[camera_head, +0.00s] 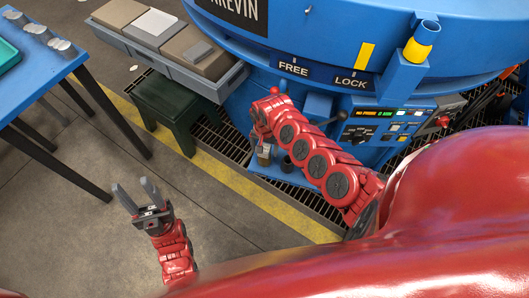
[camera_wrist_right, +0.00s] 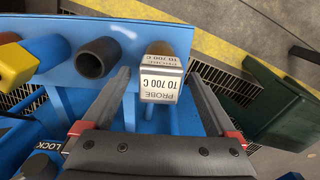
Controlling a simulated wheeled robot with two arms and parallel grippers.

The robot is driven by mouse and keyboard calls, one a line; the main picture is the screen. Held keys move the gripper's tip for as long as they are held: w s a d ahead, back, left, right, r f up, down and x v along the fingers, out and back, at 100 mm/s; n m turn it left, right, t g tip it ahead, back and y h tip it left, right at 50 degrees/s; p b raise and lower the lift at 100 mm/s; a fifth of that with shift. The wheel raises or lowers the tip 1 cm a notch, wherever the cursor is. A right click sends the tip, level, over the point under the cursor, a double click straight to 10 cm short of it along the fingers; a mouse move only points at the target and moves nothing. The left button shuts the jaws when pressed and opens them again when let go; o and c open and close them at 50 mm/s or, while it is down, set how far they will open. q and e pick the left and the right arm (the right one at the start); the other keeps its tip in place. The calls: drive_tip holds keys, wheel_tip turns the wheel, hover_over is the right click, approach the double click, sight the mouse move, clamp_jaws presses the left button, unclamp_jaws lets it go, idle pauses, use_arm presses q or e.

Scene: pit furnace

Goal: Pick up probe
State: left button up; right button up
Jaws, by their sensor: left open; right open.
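The probe (camera_wrist_right: 160,86) has a pale square head labelled "PROBE TO 700 C" in the right wrist view. It sits at a blue rack (camera_wrist_right: 30,62) on the furnace, and its lower part is hidden. My right gripper (camera_wrist_right: 160,74) is open, with one finger on each side of the probe head and gaps to both. In the head view the probe (camera_head: 264,154) looks small, just below my right gripper (camera_head: 262,135). My left gripper (camera_head: 136,187) is open and empty above the floor.
A dark open tube (camera_wrist_right: 97,58) and a yellow-ended tool (camera_wrist_right: 16,64) sit beside the probe in the rack. A green stool (camera_head: 172,100) stands nearby. The control panel (camera_head: 375,125) is right of my right arm. A blue table (camera_head: 35,60) stands far left.

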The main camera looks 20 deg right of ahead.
drive_tip(key=shift+f, duration=0.15)
clamp_jaws()
idle(0.4)
